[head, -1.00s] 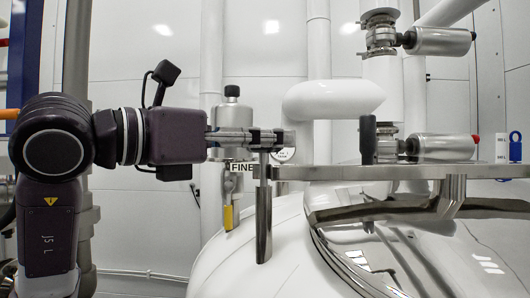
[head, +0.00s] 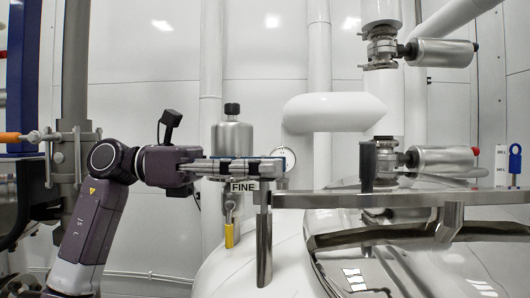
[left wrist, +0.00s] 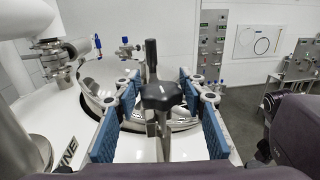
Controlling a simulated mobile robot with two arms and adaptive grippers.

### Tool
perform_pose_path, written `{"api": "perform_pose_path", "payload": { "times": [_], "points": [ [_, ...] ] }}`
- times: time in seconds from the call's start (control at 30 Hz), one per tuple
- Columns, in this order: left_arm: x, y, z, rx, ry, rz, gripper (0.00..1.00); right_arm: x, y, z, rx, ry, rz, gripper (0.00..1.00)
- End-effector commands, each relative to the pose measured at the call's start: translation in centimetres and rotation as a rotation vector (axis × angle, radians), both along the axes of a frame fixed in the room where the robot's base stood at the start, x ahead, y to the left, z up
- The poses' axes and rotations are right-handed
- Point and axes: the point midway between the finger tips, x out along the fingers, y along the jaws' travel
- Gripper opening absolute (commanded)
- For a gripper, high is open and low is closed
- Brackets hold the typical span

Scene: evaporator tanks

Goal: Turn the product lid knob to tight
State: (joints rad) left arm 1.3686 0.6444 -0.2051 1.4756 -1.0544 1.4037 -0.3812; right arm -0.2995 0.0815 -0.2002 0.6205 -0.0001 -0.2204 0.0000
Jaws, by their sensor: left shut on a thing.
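A black star-shaped product lid knob (left wrist: 160,95) stands between the blue finger pads of my left gripper (left wrist: 160,102) in the left wrist view. My left gripper (head: 272,166) is shut on it. In the head view the fingers reach right, nearly level, above a metal post (head: 264,240), and hide the knob. The shiny domed lid (head: 400,255) lies right of the post, under a flat metal bar (head: 350,199). Whether the knob is tight cannot be told. My right gripper is in neither view.
A black upright handle (head: 368,165) stands on the bar, right of the fingers. A steel canister (head: 232,137) with a yellow-handled valve (head: 229,236) and a round gauge (head: 297,170) are close behind. White pipes (head: 333,112) run behind the tank.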

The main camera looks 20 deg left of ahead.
Motion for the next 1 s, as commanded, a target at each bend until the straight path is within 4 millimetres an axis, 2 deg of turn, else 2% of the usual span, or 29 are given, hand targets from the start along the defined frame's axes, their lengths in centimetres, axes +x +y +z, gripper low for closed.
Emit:
{"api": "perform_pose_path", "payload": {
  "times": [0.03,0.2,0.7,0.73,0.9,1.0],
  "points": [
    [0.06,0.10,0.53,-0.007,-0.001,-0.015,0.14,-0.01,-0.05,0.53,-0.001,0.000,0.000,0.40],
    [0.04,0.12,0.39,-0.006,-0.003,-0.057,0.14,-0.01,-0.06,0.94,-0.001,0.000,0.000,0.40],
    [-0.02,0.08,0.23,-0.005,-0.004,-0.076,0.13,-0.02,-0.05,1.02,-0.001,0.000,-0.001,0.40],
    [-0.02,0.08,0.23,-0.005,-0.004,-0.076,0.39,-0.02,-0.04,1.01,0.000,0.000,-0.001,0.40],
    [-0.02,0.05,0.14,-0.003,-0.002,-0.077,0.56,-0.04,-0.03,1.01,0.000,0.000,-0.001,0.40],
    [-0.02,0.03,0.09,-0.001,-0.002,-0.077,0.56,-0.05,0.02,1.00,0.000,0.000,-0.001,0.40]
  ]
}}
